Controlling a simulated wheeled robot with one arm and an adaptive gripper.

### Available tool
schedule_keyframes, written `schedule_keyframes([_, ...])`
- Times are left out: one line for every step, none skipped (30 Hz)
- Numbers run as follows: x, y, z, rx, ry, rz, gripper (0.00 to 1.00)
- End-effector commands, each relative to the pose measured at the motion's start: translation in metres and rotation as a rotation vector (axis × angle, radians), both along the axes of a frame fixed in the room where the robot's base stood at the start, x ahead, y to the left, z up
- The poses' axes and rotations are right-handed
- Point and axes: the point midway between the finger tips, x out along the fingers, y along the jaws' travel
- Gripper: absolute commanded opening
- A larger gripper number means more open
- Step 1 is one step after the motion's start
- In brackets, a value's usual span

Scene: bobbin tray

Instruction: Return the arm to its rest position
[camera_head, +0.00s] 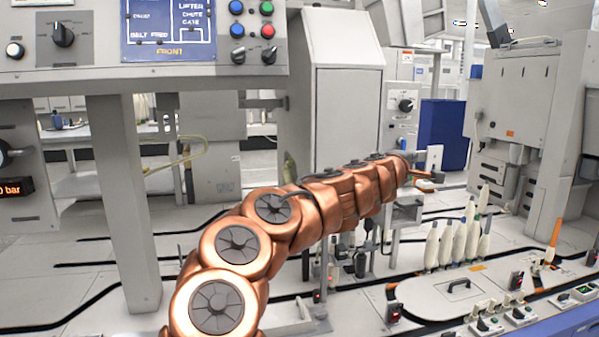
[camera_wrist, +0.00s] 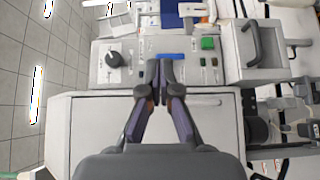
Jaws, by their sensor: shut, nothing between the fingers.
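My copper-coloured arm reaches from the lower left of the head view toward the centre right. My gripper (camera_head: 428,178) is at its far end, small and partly hidden by the arm's last links. In the wrist view my gripper (camera_wrist: 160,72) has its two fingertips together and nothing between them. Behind the tips is a grey control panel (camera_wrist: 140,78) with a black knob and a green button. Bobbins (camera_head: 455,238), white and cone-shaped, stand upright in a group to the right of the arm in the head view, apart from the gripper.
A large grey machine (camera_head: 530,110) stands at the right. A grey post (camera_head: 122,200) and an overhead control panel (camera_head: 100,55) are at the left. A tall grey cabinet (camera_head: 348,110) is behind the arm.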

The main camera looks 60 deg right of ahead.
Motion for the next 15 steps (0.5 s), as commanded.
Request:
schedule_keyframes([0.000,0.000,0.000,0.000,0.000,0.000,0.00])
schedule_keyframes([0.000,0.000,0.000,0.000,0.000,0.000,0.00])
schedule_keyframes([0.000,0.000,0.000,0.000,0.000,0.000,0.00])
schedule_keyframes([0.000,0.000,0.000,0.000,0.000,0.000,0.00])
schedule_keyframes([0.001,0.000,0.002,-0.001,-0.002,0.001,0.00])
schedule_keyframes([0.002,0.001,0.005,-0.004,-0.005,0.001,0.00])
schedule_keyframes([0.004,0.003,0.009,-0.007,-0.011,0.001,0.00])
schedule_keyframes([0.006,0.005,0.014,-0.011,-0.019,0.001,0.00])
schedule_keyframes([0.011,0.008,0.022,-0.018,-0.032,0.001,0.00])
schedule_keyframes([0.013,0.012,0.030,-0.024,-0.044,-0.001,0.00])
schedule_keyframes([0.017,0.016,0.038,-0.031,-0.059,-0.003,0.00])
schedule_keyframes([0.022,0.022,0.050,-0.039,-0.082,-0.006,0.00])
schedule_keyframes([0.026,0.027,0.059,-0.046,-0.101,-0.007,0.00])
schedule_keyframes([0.030,0.032,0.068,-0.052,-0.121,-0.008,0.00])
schedule_keyframes([0.035,0.039,0.078,-0.057,-0.147,-0.012,0.00])
